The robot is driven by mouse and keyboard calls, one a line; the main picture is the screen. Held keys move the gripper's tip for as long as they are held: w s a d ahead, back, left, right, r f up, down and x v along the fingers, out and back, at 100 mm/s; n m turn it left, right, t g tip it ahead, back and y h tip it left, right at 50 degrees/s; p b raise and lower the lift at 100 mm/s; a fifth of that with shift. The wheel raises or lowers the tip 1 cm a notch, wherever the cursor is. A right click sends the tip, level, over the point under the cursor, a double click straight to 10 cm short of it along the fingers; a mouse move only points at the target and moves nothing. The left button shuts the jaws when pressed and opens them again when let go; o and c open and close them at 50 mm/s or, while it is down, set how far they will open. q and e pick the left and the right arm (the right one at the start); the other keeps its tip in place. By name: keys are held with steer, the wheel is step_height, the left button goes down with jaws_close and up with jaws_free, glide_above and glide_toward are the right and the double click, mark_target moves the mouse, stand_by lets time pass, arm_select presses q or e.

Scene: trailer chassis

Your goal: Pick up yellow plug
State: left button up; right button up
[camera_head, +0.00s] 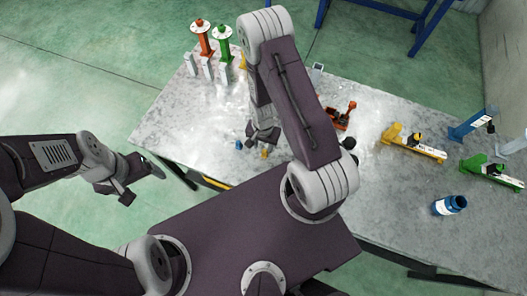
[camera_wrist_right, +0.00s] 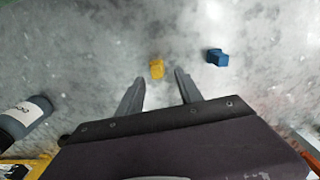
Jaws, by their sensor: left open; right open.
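The yellow plug (camera_head: 264,153) is a small block on the grey table, near its front edge in the head view. In the right wrist view the yellow plug (camera_wrist_right: 156,69) lies just beyond the fingertips, between their lines. My right gripper (camera_head: 262,136) is open and empty above the table close to the plug. Its two spread fingers also show in the right wrist view (camera_wrist_right: 160,78). My left gripper (camera_head: 140,180) is open and empty, off the table's left front side.
A small blue plug (camera_head: 238,145) lies left of the yellow one; in the wrist view the blue plug (camera_wrist_right: 217,57) is to the right. Yellow (camera_head: 415,147) and green (camera_head: 490,172) tools and a blue bottle (camera_head: 449,205) occupy the right side.

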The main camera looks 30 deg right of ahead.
mark_target(264, 152)
steer(key=shift+s+f, duration=0.2)
steer(key=shift+s, duration=0.05)
steer(key=f, duration=0.1)
steer(key=f+p, duration=0.2)
steer(key=shift+s+d+f, duration=0.1)
steer(key=shift+s+f, duration=0.2)
steer(key=shift+f, duration=0.05)
steer(key=shift+w+f, duration=0.3)
steer(key=shift+f, duration=0.2)
steer(key=shift+s, duration=0.2)
jaws_close()
steer(key=shift+w, duration=0.1)
steer(key=shift+r, duration=0.1)
